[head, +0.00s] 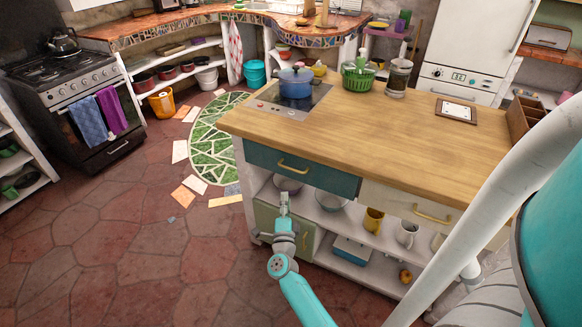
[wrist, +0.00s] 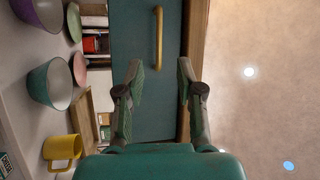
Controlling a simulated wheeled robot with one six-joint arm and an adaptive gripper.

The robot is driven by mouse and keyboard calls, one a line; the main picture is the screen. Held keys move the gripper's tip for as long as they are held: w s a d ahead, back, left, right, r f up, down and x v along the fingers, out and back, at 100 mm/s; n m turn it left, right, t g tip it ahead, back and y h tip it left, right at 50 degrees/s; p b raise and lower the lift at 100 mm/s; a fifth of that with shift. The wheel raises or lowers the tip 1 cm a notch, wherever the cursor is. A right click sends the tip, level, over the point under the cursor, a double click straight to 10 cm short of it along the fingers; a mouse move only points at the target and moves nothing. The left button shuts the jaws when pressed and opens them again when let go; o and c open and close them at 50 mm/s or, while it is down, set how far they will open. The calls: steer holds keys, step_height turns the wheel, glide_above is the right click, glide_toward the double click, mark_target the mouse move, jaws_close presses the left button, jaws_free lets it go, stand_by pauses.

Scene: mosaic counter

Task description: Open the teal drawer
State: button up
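The teal drawer (head: 330,180) is at the left of the wooden island's front, just under the countertop, and looks closed. Its brass bar handle (head: 295,167) is on its front. In the wrist view, the teal drawer front (wrist: 140,100) lies straight ahead, turned on its side, with the handle (wrist: 158,38) upright in the upper part. My gripper (head: 284,197) is in front of the island, appearing below the handle in the head view. In the wrist view my gripper (wrist: 160,72) has its two fingers spread with nothing between them; the handle lies beyond the fingertips, apart from them.
The wooden countertop (head: 390,135) overhangs the drawer. A cream drawer (head: 385,200) is to its right. Open shelves below hold bowls, a yellow mug (head: 373,220) and a white mug (head: 407,233). A blue pot (head: 296,83) stands on the hob. The tiled floor at left is clear.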

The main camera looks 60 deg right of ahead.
steer(key=m+g, duration=0.1)
steer(key=m, duration=0.1)
glide_toward(290, 168)
steer(key=shift+h, duration=0.3)
steer(key=x, duration=0.6)
steer(key=f+x, duration=0.1)
steer(key=x, duration=0.3)
steer(key=shift+w+d, duration=0.1)
jaws_close()
